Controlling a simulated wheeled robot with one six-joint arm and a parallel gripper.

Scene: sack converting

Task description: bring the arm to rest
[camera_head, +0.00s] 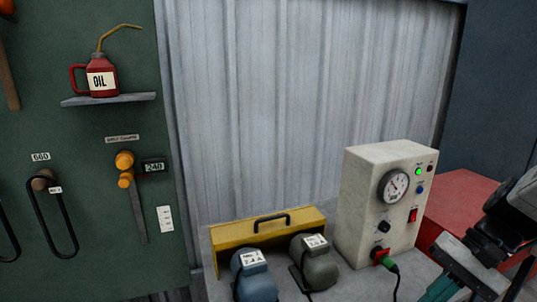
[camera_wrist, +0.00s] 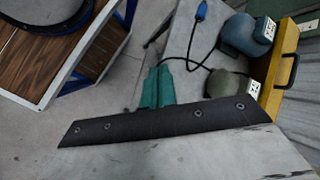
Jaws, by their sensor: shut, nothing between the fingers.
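My gripper (camera_head: 440,287) is at the lower right of the head view, above the right part of the grey bench. In the wrist view its teal fingers (camera_wrist: 156,87) are together with nothing between them. The fingers are apart from the blue motor-like unit (camera_wrist: 246,34) and the grey-green one (camera_wrist: 228,84), which lie to their right. A dark strip with several bolts crosses the wrist view just below the fingers; I cannot tell what it belongs to.
A cream gauge box (camera_head: 362,208) with a green-plugged cable (camera_head: 388,262) stands on the bench beside my gripper. A yellow handled case (camera_head: 235,238) stands behind the two units. A red surface (camera_head: 462,203) is behind my arm. A wood-panelled blue frame (camera_wrist: 45,62) stands left in the wrist view.

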